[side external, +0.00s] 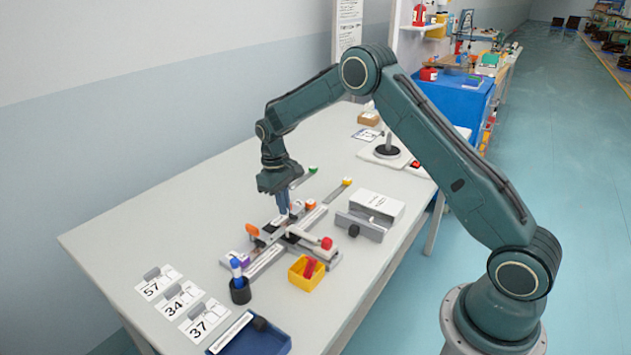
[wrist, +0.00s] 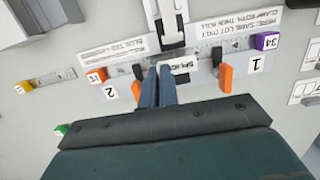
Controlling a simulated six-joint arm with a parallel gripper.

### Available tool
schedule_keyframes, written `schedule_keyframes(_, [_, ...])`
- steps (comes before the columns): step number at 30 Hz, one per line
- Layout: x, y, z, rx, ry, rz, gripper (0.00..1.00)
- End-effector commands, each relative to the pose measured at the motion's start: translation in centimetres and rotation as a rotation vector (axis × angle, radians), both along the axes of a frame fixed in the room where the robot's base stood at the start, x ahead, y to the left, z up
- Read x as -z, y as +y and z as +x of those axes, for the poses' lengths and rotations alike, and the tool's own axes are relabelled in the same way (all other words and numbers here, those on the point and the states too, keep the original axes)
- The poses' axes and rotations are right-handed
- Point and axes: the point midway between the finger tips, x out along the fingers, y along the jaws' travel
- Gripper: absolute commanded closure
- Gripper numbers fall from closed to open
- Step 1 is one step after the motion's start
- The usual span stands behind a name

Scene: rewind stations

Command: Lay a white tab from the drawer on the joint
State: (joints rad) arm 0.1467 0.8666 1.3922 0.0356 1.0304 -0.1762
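My gripper (side external: 284,211) points down over the middle of the splice fixture (side external: 268,262). In the wrist view its two blue fingers (wrist: 159,70) are together, with their tips at the fixture's centre, beside a small plate lettered "SPLICE" (wrist: 181,66). The fingers partly cover that spot, so the joint itself is not clear. I see no white tab between the fingers. The white box (side external: 377,204) stands right of the fixture, with a grey drawer front (side external: 362,226) and dark knob facing the near side.
Orange levers (wrist: 226,77) flank the centre of the fixture. A yellow bin (side external: 306,275), a pen cup (side external: 240,290), number cards (side external: 178,300) and a blue tray (side external: 250,335) stand nearby. The left of the table is clear.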

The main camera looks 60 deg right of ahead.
Motion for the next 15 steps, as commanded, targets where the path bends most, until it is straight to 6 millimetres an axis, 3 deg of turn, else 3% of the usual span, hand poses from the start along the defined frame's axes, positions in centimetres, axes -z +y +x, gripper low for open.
schedule_keyframes(15, [1.5, 0.0, 0.0, 0.0, 0.001, 0.0, 1.0])
